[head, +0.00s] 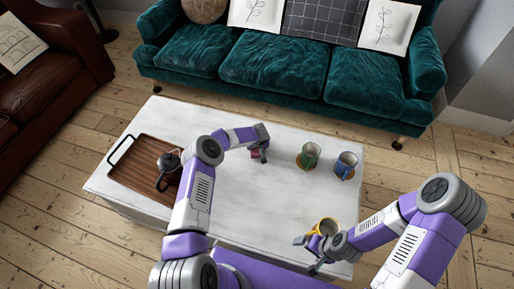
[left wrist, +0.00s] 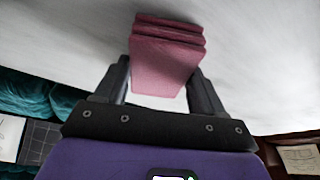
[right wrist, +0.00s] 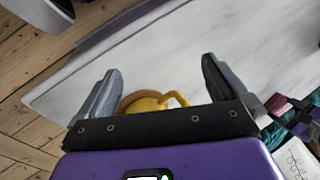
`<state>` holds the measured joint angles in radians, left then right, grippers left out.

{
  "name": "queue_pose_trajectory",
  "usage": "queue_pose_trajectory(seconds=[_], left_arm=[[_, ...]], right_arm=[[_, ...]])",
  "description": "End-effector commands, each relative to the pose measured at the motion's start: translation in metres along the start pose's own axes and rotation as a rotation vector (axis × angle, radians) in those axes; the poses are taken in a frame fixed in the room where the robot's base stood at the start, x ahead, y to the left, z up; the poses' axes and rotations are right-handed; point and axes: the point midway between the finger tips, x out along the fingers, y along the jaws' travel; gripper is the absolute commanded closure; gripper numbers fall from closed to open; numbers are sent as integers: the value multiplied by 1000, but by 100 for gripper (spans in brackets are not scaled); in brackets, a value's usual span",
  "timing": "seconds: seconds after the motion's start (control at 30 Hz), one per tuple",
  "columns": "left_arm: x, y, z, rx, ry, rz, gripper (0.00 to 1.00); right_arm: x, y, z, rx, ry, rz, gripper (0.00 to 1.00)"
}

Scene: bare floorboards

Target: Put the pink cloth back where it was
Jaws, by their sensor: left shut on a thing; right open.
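The pink cloth (left wrist: 165,60) is a folded, layered pad between the fingers of my left gripper (left wrist: 163,85). In the head view the cloth (head: 256,154) shows small beneath the left gripper (head: 262,148), over the back middle of the white table. My left gripper is shut on it. I cannot tell whether the cloth touches the tabletop. My right gripper (head: 307,254) is open at the table's front right, beside the yellow mug (head: 326,227). In the right wrist view the open fingers (right wrist: 160,88) have the yellow mug (right wrist: 146,103) beyond them, partly hidden by the gripper body.
The white table (head: 270,200) holds a wooden tray (head: 135,168) with a teapot (head: 168,163) at left. A green mug (head: 309,156) and a blue mug (head: 346,165) stand at back right. The table's middle is clear. A teal sofa (head: 275,62) stands behind.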

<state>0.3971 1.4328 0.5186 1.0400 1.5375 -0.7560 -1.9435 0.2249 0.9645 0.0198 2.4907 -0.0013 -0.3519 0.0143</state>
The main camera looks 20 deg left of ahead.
Motion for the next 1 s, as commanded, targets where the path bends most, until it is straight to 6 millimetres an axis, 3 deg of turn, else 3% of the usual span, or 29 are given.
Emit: queue_pose_trajectory(seconds=[0.37,0.4,0.53,0.87,1.0], left_arm=[[4,0,1,-1,2,1,55],[3,0,1,-1,2,1,25],[3,0,0,-1,2,1,5],[1,0,0,-1,1,1,5],[-14,0,-2,2,2,2,5]], right_arm=[[5,2,0,0,0,0,0],[4,1,0,0,0,0,0],[3,1,0,0,0,0,0],[1,0,0,0,0,0,0],[-8,-3,0,0,0,0,0]])
